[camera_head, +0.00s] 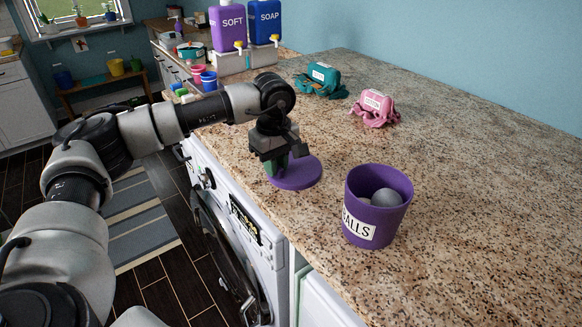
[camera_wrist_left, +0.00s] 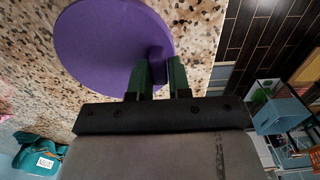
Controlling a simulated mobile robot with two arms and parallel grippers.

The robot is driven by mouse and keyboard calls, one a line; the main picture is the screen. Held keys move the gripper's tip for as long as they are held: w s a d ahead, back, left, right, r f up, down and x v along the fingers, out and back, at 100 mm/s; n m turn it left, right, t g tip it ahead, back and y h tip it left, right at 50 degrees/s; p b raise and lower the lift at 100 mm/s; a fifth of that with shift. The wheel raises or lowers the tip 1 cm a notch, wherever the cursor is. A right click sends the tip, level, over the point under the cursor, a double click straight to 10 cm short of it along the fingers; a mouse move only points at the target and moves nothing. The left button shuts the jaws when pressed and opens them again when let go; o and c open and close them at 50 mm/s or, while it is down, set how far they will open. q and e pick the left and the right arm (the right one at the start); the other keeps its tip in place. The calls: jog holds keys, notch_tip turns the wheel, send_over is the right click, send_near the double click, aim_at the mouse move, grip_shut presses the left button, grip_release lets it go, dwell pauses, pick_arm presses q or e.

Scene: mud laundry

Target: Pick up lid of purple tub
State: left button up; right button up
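The purple tub (camera_head: 374,206), with "BALLS" on its label, stands open on the counter with grey balls inside. Its round, flat purple lid (camera_head: 297,174) is left of the tub by the counter's front edge. The lid also shows in the left wrist view (camera_wrist_left: 105,45), with a small purple knob near the fingers. My left gripper (camera_head: 278,170) is over the lid. In the left wrist view its green fingers (camera_wrist_left: 160,74) are close together, one on each side of the knob, with the knob filling the gap. I cannot tell whether the lid touches the counter. My right gripper is not in view.
The granite counter (camera_head: 480,210) is clear to the right of the tub. Teal (camera_head: 321,80) and pink (camera_head: 375,108) labelled cloth bundles lie farther back. Purple SOFT (camera_head: 228,28) and blue SOAP (camera_head: 264,22) dispensers stand at the far end. A white washer (camera_head: 235,215) is below the edge.

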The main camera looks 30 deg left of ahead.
pick_arm(q)
grip_shut()
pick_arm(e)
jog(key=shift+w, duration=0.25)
